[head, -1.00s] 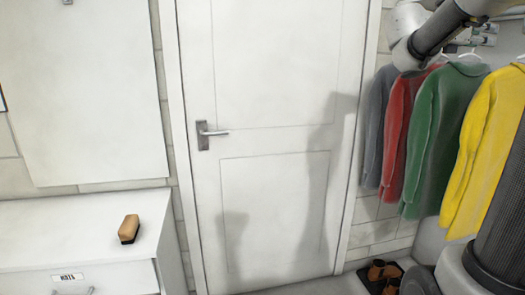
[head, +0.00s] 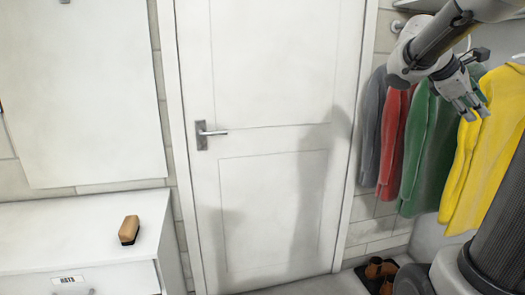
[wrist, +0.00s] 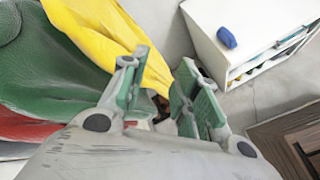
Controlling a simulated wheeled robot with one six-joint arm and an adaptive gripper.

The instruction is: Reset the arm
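My gripper (head: 470,105) is at the upper right of the head view, in front of the green jacket (head: 428,135) and the yellow jacket (head: 484,160). In the wrist view my gripper (wrist: 160,90) shows its two green-padded fingers apart, with nothing between them. The gripper points downward, and the yellow jacket (wrist: 95,35) and green jacket (wrist: 50,75) hang close to it on the left. I cannot tell whether the fingers touch the cloth.
A red jacket (head: 391,140) and a grey jacket (head: 373,125) hang beside the green one. Brown shoes (head: 376,270) stand below. A white door (head: 270,150) is shut. A brush (head: 129,230) lies on a white cabinet (head: 50,225). The wrist view shows a white shelf unit (wrist: 240,45) with a blue item (wrist: 227,38).

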